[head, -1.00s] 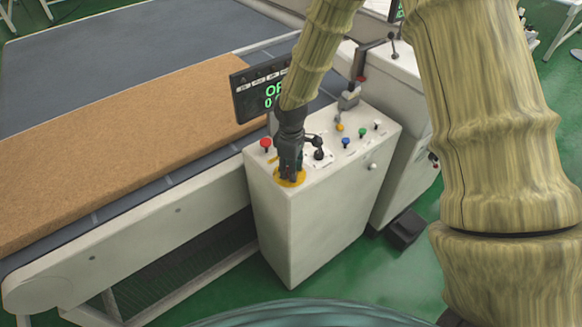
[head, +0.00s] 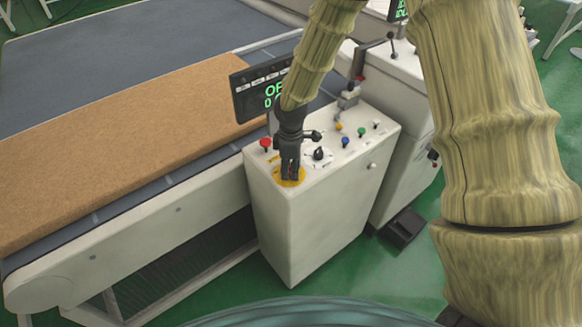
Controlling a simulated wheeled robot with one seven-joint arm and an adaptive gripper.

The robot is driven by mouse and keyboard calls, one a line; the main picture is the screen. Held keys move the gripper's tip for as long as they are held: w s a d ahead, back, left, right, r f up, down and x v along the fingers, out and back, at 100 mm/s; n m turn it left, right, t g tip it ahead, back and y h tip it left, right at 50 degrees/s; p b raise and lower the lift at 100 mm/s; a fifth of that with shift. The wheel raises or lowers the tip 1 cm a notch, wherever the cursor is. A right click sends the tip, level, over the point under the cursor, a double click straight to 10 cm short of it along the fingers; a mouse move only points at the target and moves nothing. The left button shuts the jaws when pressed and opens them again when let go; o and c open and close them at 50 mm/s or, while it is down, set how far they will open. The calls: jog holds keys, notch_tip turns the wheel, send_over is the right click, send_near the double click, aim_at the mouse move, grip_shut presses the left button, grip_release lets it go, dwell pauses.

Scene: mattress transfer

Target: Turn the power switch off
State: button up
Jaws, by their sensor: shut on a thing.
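The power switch seems to be the control on the yellow round plate (head: 291,179) at the front left corner of the white control box; its knob is hidden behind my gripper. My gripper (head: 290,177) points down over this plate, with its fingers shut on what seems to be the switch knob. A small display (head: 262,93) behind my gripper shows green text starting with "OF"; my arm covers the rest.
The white control box (head: 325,215) also carries a red button (head: 265,143), a black knob (head: 319,154) and several coloured buttons close to my gripper. A brown mattress (head: 110,145) lies on the conveyor at the left.

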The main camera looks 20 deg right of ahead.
jog(key=o, duration=1)
jog(key=shift+c, duration=0.2)
notch_tip(320, 180, up, 12)
jog(key=shift+f, duration=0.1)
